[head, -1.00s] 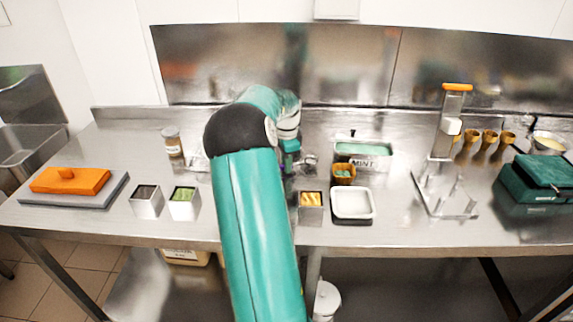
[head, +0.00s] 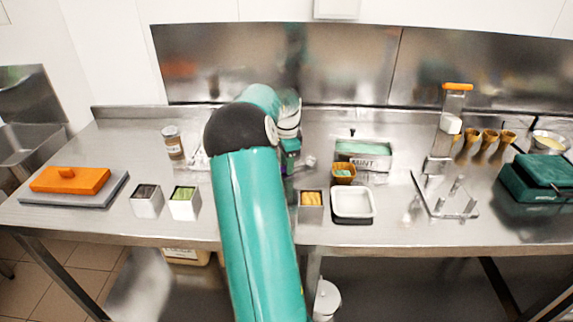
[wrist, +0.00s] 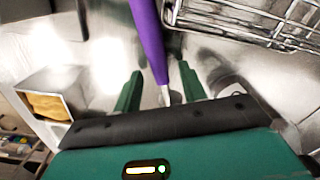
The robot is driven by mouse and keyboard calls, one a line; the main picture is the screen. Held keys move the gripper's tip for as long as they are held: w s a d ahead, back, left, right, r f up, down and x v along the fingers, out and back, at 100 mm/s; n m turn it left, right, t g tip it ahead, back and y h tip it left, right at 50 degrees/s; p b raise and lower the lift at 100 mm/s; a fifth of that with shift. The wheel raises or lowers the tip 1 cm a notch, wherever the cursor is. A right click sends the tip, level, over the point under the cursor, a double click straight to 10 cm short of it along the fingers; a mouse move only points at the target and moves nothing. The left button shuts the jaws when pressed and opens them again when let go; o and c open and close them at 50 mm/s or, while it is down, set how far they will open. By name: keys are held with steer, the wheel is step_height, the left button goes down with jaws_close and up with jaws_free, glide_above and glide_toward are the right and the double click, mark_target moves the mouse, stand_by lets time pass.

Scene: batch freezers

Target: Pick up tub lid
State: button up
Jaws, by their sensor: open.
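I cannot surely tell which thing is the tub lid. A metal tub labelled MINT (head: 364,155) holds something green and shows no lid on it. My gripper (wrist: 160,88) is open, with its two green fingers apart. A purple handle (wrist: 148,40) with a metal end runs down between the fingers in the wrist view; the fingers do not visibly close on it. In the head view my gripper (head: 290,163) is low over the counter, left of the tub, partly hidden by my arm. A shiny curved rim (wrist: 243,92) lies right of the fingers.
A wire rack (wrist: 255,20) is at the wrist view's upper right. A white tray (head: 352,203) and a metal box with orange contents (head: 311,199) stand near the front edge. An orange slab (head: 70,180) lies far left. A clear stand (head: 445,195) stands right.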

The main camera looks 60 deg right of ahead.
step_height(320, 180, up, 11)
stand_by(0.3)
